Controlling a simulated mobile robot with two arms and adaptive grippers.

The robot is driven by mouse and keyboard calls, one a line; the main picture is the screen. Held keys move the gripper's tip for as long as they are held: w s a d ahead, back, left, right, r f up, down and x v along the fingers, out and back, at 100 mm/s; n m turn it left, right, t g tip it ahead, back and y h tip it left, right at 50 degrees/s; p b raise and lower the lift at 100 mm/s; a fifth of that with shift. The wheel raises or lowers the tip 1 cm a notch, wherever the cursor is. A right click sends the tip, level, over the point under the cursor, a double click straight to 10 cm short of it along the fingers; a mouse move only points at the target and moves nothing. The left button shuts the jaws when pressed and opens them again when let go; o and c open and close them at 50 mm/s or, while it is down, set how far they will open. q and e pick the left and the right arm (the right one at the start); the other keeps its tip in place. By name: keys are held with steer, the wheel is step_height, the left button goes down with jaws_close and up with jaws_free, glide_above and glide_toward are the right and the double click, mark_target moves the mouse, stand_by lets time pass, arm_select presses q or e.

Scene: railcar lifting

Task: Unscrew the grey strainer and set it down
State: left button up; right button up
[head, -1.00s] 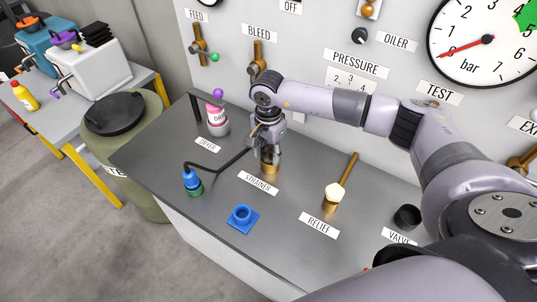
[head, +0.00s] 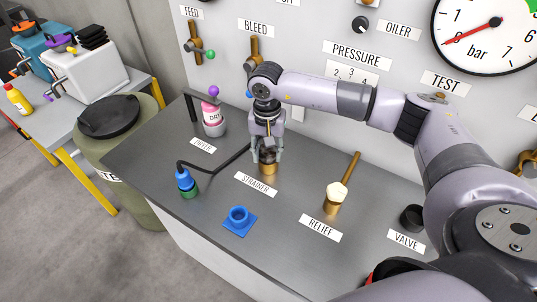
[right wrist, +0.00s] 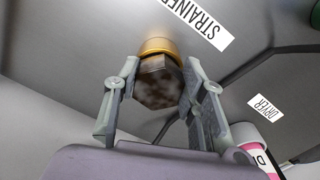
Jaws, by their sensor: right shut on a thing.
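The grey strainer (head: 267,155) is a dark, mottled hexagonal piece on a brass base (head: 268,169) behind the STRAINER label. In the right wrist view the strainer (right wrist: 158,84) is between the fingers, with the brass ring (right wrist: 160,46) just beyond it. My right gripper (head: 269,159) points down over it and is shut on its sides. The fingers hide part of the strainer in the head view. I cannot tell whether its thread is still engaged in the base. My left gripper is not in view.
A blue square socket (head: 240,219) sits in front on the grey bench top (head: 205,222). The pink-and-white dryer (head: 212,118) stands behind left. The brass relief valve (head: 335,200) is to the right.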

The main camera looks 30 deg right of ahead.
steer(key=n+b, duration=0.2)
steer(key=n, duration=0.1)
steer(key=shift+w+r+n, duration=0.2)
steer(key=shift+w+n, duration=0.1)
steer(key=shift+w, duration=0.05)
steer(key=shift+r+n+b, duration=0.15)
steer(key=shift+n+b, duration=0.35)
steer(key=shift+a, duration=0.1)
steer(key=o, duration=0.7)
steer(key=shift+o, duration=1.4)
steer(key=shift+w+a+f, duration=0.15)
steer(key=shift+w+f, duration=0.05)
steer(key=shift+w, duration=0.05)
steer(key=shift+s, duration=0.25)
